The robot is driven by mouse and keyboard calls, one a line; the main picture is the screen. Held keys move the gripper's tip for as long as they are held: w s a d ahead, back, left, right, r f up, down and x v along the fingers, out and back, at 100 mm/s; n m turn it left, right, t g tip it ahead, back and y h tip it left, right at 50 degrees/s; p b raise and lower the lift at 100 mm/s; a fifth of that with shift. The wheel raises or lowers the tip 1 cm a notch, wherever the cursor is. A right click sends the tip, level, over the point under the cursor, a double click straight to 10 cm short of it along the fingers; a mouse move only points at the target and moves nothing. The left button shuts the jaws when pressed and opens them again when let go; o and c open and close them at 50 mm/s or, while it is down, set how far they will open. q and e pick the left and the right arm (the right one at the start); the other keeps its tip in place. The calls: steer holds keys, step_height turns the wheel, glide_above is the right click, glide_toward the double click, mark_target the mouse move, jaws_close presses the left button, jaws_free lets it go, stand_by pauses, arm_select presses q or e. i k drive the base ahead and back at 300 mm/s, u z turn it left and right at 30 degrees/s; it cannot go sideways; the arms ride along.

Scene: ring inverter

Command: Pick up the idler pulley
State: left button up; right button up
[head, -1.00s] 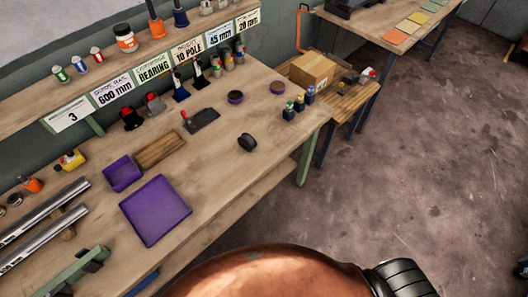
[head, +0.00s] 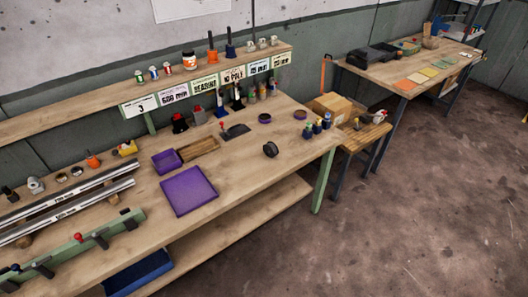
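A small dark wheel-like part (head: 270,150), which looks like the idler pulley, stands on the right half of the wooden workbench (head: 240,180). I cannot confirm from its shape alone that it is the pulley. Two dark round pieces with purple tops, one (head: 265,118) and another (head: 300,115), lie behind it. Neither of my grippers shows in the head view, and nothing is seen touching the dark part.
A purple tray (head: 188,191), a smaller purple bin (head: 167,161) and a wooden block (head: 198,150) lie left of the part. Bare bench surrounds the part. A cardboard box (head: 331,106) sits on a low side table.

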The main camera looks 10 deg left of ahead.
mark_target(270, 150)
steer(key=u, duration=0.65)
steer(key=i, duration=0.6)
steer(key=u, duration=0.75)
steer(key=i, duration=0.65)
steer(key=z, duration=0.1)
